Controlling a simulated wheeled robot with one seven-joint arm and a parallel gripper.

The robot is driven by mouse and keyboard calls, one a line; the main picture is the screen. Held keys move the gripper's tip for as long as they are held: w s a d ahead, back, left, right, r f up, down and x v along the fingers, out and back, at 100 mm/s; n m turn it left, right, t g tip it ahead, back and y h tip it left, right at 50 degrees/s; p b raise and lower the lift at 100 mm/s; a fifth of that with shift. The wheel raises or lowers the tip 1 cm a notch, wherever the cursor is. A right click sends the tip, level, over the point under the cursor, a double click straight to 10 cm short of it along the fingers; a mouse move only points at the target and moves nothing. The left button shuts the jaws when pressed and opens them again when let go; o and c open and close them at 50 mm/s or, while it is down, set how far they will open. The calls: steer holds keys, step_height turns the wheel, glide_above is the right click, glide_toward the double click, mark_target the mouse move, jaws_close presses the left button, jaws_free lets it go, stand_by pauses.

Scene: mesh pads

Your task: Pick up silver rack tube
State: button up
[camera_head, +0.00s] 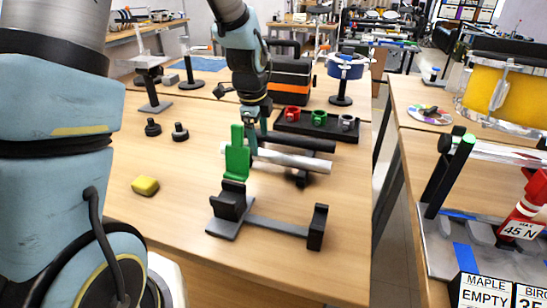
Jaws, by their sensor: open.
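The silver tube (295,160) lies roughly level across a low black rack, running from left of centre to the right. A black tube (305,143) lies just behind it. My gripper (250,138) points down over the left part of the tubes and is open. Its fingertips are partly hidden by a green upright piece (237,160) and the tubes, so I cannot tell whether they touch the silver tube.
A black stand with two uprights (280,228) is in front of the tubes. A yellow block (145,186) and two black knobs (180,132) lie to the left. A black tray (333,130) with red, green and grey rings is behind.

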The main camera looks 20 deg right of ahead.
mark_target(263, 151)
steer(key=shift+d+p+x, duration=0.15)
steer(key=shift+p+x, duration=0.25)
steer(key=shift+x, duration=1.05)
steer(key=shift+d+p+x, duration=0.15)
steer(key=shift+p+x, duration=0.2)
steer(key=shift+x, duration=1.1)
jaws_close()
